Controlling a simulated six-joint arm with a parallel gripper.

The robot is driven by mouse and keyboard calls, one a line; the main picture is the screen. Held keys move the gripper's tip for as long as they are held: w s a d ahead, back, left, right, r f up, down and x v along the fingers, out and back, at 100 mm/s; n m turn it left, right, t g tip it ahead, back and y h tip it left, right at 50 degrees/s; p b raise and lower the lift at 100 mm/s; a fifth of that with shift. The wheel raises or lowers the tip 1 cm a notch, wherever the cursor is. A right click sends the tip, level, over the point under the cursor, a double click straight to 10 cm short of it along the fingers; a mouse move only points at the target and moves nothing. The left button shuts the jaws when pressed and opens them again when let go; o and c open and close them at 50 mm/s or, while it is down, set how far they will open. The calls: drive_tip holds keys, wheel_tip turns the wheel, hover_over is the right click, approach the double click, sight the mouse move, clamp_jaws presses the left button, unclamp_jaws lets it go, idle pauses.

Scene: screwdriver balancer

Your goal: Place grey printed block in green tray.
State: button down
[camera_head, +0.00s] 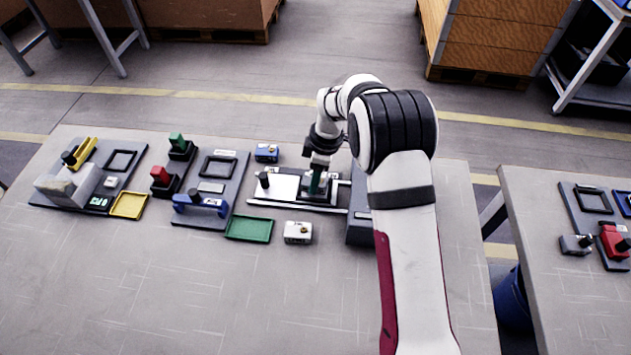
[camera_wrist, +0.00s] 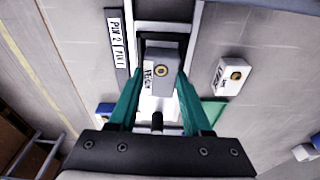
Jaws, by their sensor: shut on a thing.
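My gripper (camera_head: 317,186) is low over a fixture with a white plate (camera_head: 284,187). In the wrist view my gripper (camera_wrist: 160,74) has its two green fingers on either side of the grey printed block (camera_wrist: 161,75), shut on it. The block has a white label with dark print and sits at or just above the fixture; I cannot tell whether it touches. In the head view the block is mostly hidden by my gripper. The green tray (camera_head: 249,229) lies on the table left of my gripper and nearer the front, looking empty. Its edge shows in the wrist view (camera_wrist: 214,109), partly behind a finger.
A white box with a round gold mark (camera_head: 298,232) stands just right of the green tray. A blue box (camera_head: 267,153) is behind. A dark board with a blue clamp (camera_head: 201,205) and a yellow tray (camera_head: 128,205) are left. The table front is clear.

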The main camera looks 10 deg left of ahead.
wheel_tip(320, 180, up, 8)
drive_tip(key=shift+r, duration=0.25)
drive_tip(key=s+a, duration=0.3)
drive_tip(key=s, duration=0.7)
drive_tip(key=a+f, duration=0.2)
drive_tip(key=a, duration=0.1)
drive_tip(key=s+a+f, duration=0.1)
drive_tip(key=a+f, duration=0.1)
drive_tip(key=a, duration=0.2)
drive_tip(key=a+f, duration=0.3)
drive_tip(key=shift+s+a, duration=0.2)
drive_tip(key=shift+s, duration=0.1)
drive_tip(key=shift+a+f, duration=0.15)
drive_tip(key=shift+f, duration=0.95)
drive_tip(key=shift+a+f, duration=0.1)
drive_tip(key=shift+f, duration=1)
drive_tip(key=shift+c, duration=1.7)
unclamp_jaws()
drive_tip(key=shift+f, duration=0.1)
